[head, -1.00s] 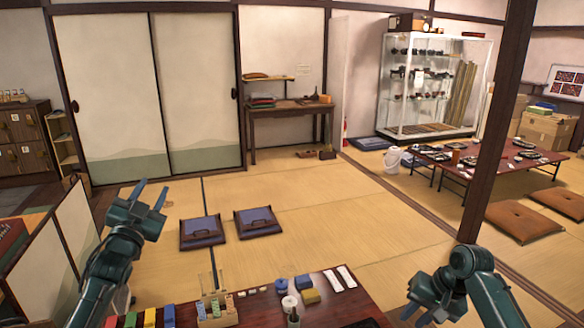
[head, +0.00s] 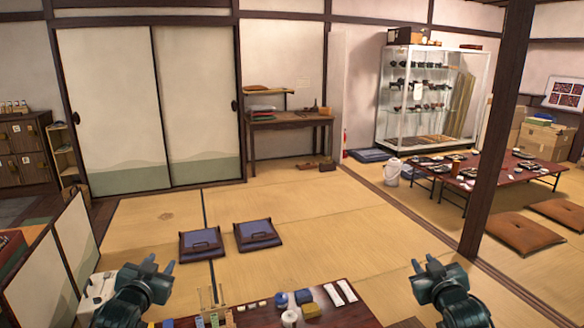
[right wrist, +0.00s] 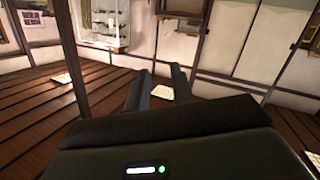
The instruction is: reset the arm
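My left gripper (head: 154,268) is at the lower left of the head view, above the left end of the low table (head: 347,308). Its two fingers are apart and nothing is between them. My right gripper (head: 428,265) is at the lower right, beyond the table's right end and over the tatami. Its fingers are apart. In the right wrist view the two fingers of the right gripper (right wrist: 158,92) stand apart with nothing held, pointing toward the room.
A dark post (head: 492,130) stands at right. A white box (head: 97,291) is beside my left arm.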

